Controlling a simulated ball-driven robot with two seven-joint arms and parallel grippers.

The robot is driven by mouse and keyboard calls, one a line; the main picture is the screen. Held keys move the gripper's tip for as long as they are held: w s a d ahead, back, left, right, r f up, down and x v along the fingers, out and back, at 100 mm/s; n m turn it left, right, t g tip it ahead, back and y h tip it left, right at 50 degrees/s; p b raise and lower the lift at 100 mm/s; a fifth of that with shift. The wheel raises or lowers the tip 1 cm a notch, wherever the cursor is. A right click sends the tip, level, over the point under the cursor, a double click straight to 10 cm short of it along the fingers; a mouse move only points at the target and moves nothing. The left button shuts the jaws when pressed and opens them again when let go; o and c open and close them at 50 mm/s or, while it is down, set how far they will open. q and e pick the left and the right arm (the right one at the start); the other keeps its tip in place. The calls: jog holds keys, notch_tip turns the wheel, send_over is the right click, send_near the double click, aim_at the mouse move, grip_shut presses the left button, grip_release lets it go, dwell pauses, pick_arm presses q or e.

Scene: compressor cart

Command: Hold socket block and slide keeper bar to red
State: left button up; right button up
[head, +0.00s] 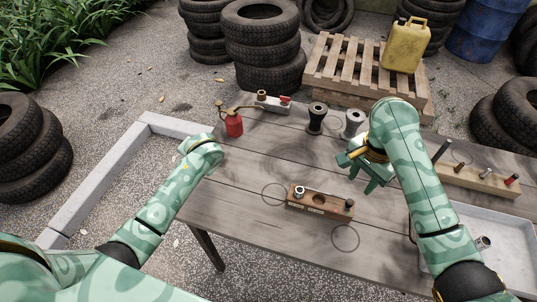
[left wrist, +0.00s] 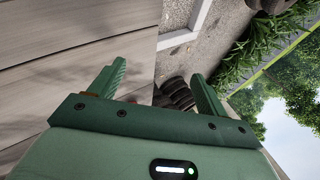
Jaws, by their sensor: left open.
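A pale grey block (head: 268,103) with a brass fitting and a red end piece lies at the table's far edge. A brown wooden block (head: 320,203) with a metal ring, a round hole and a dark knob lies mid-table. I cannot tell which is the socket block, nor pick out a keeper bar. My right gripper (head: 362,172) is above the table, behind and right of the wooden block, apart from it; it looks open and empty. My left arm ends over the table's left edge, its fingers hidden in the head view. In the left wrist view my left gripper (left wrist: 158,88) is open and empty.
A red can (head: 234,125) with a brass spout stands near the left gripper. Two spools, dark (head: 316,118) and grey (head: 353,122), stand at the back. A wooden rack (head: 476,181) with pegs and a grey tray (head: 513,262) are at right. The table's front left is clear.

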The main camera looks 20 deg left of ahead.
pick_arm(q)
jog(key=d+r+m+g+h, duration=0.15)
jog(key=d+r+m, duration=0.3)
jog(key=d, duration=0.55)
jog(key=d+r+m+g+h, duration=0.1)
jog(key=d+r+m+h, duration=0.2)
jog(key=d+m, duration=0.45)
jog(key=d+r+m+g+h, duration=0.2)
jog(key=d+r+m, duration=0.15)
jog(key=d, duration=0.75)
jog(key=f, duration=1.6)
jog(key=shift+w+d, duration=0.2)
jog(key=shift+w, duration=0.2)
